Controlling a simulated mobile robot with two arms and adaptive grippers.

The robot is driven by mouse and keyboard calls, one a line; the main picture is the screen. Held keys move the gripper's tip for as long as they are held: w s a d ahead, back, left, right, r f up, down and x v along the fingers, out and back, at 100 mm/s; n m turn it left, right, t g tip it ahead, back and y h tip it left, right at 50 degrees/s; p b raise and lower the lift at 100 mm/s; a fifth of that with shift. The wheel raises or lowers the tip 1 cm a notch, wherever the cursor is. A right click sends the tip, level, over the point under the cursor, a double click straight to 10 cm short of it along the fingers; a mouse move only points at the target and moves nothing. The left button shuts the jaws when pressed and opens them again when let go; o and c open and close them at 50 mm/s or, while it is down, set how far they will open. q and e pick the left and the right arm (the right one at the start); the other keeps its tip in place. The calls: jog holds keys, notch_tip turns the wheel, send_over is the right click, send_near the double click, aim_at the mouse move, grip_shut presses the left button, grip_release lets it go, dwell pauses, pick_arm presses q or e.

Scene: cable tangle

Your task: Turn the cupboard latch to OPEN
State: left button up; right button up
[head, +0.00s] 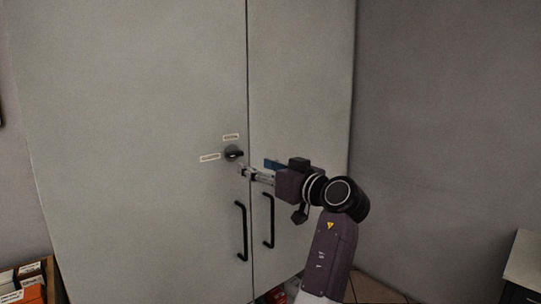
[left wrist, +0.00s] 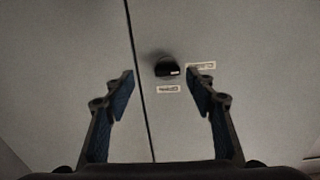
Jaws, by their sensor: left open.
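The cupboard latch is a small black turn knob (head: 233,153) on the left door, beside the gap between the doors. Its grip looks roughly horizontal. In the left wrist view the knob (left wrist: 166,68) has a pale mark at its right end, on the side of one label (left wrist: 200,66). In the head view one label (head: 231,137) is above the knob and another (head: 209,157) is left of it; their words are unreadable. My left gripper (head: 243,172) is open and empty, just below and right of the knob. In the wrist view the knob shows between its fingers (left wrist: 160,85), apparently untouched.
The tall grey cupboard (head: 130,120) has two black bar handles, left (head: 241,232) and right (head: 269,220), below the gripper. Boxes (head: 22,280) stand at the lower left. A pale furniture piece (head: 525,265) is at the lower right.

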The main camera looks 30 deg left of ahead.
aim_at(237, 155)
pick_arm(q)
jog(key=shift+n, duration=0.3)
jog(key=a, duration=0.2)
jog(key=w+a+r+p, duration=0.1)
jog(key=a, duration=0.2)
jog(key=w+a+p, duration=0.1)
jog(key=a, duration=0.1)
jog(key=shift+a+r, duration=0.15)
jog(key=shift+r, duration=0.15)
jog(key=shift+c, duration=0.2)
jog(key=shift+c, duration=1.3)
jog(key=c, duration=0.9)
jog(key=shift+o, duration=0.2)
